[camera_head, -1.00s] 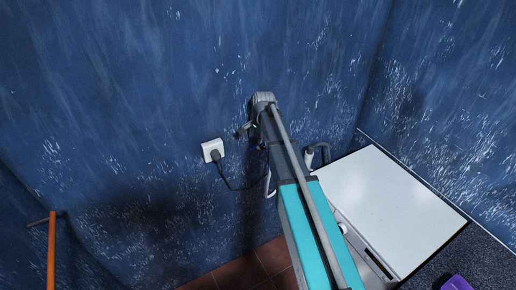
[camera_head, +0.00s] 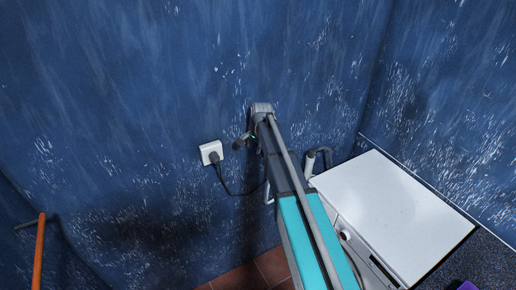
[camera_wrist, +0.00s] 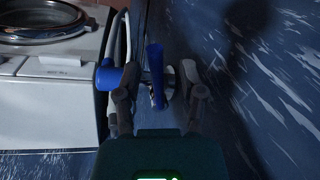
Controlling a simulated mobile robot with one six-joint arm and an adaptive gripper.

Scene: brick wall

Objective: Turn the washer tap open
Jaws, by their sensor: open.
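The washer tap (camera_wrist: 154,70) shows in the wrist view as a long blue handle on a metal body, with a round blue part at its left. My gripper (camera_wrist: 160,82) is open there, with one finger on each side of the upright blue handle. I cannot tell whether either finger touches it. In the head view my arm reaches down toward the wall and hides the tap; part of my gripper (camera_head: 243,140) shows beside the arm's end.
The white washing machine (camera_head: 395,210) stands against the wall at the right; it also fills the upper left of the wrist view (camera_wrist: 50,105). A white wall socket (camera_head: 210,152) with a plug and dark cable is left of my arm. An orange-handled tool (camera_head: 39,255) is at far left.

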